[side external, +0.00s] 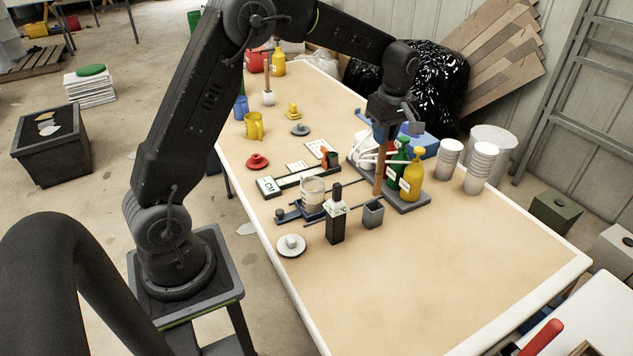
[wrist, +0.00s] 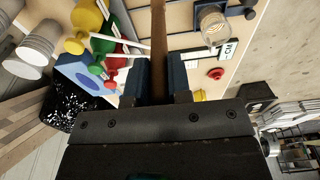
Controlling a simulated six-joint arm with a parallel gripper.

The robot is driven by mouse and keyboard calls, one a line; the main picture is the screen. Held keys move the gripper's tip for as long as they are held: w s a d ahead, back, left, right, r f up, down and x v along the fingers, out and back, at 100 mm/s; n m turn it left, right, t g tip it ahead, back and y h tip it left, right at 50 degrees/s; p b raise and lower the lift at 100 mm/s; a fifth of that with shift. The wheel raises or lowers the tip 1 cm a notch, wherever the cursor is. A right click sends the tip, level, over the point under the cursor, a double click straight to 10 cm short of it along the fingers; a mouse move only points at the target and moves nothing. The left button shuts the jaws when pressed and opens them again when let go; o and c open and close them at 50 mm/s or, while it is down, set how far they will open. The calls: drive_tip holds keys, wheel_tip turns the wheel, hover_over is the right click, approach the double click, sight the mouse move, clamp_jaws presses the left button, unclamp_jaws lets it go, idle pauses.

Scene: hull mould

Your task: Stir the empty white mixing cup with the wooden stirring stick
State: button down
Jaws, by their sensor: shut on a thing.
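My gripper (side external: 383,128) is above the back right part of the table, shut on the brown wooden stirring stick (side external: 379,178). The stick hangs upright, its lower end just above and behind a small grey square holder (side external: 373,214). In the wrist view the stick (wrist: 158,45) runs between the two blue fingers of my gripper (wrist: 160,75). A pale, translucent cup (side external: 312,194) stands on a dark stand left of the stick; it also shows in the wrist view (wrist: 213,25). I cannot tell whether it is the white mixing cup. White cups stand in two stacks (side external: 481,165) at the right.
Green (side external: 398,165) and yellow (side external: 412,180) pump bottles stand close beside the stick, on a grey tray (side external: 408,205). A dark bottle (side external: 336,220) and a white round lidded dish (side external: 291,246) are nearer the front left. The table's right front (side external: 450,270) is clear.

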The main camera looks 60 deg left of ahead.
drive_tip(key=s+a+r+n, duration=0.4)
drive_tip(key=s+a+n, duration=0.2)
drive_tip(key=s+a, duration=0.6)
drive_tip(key=shift+a+r+g, duration=0.15)
drive_tip(key=shift+a+g, duration=0.1)
drive_tip(key=shift+g, duration=0.05)
wheel_tip(320, 180, down, 13)
idle(0.9)
drive_tip(key=shift+d, duration=0.15)
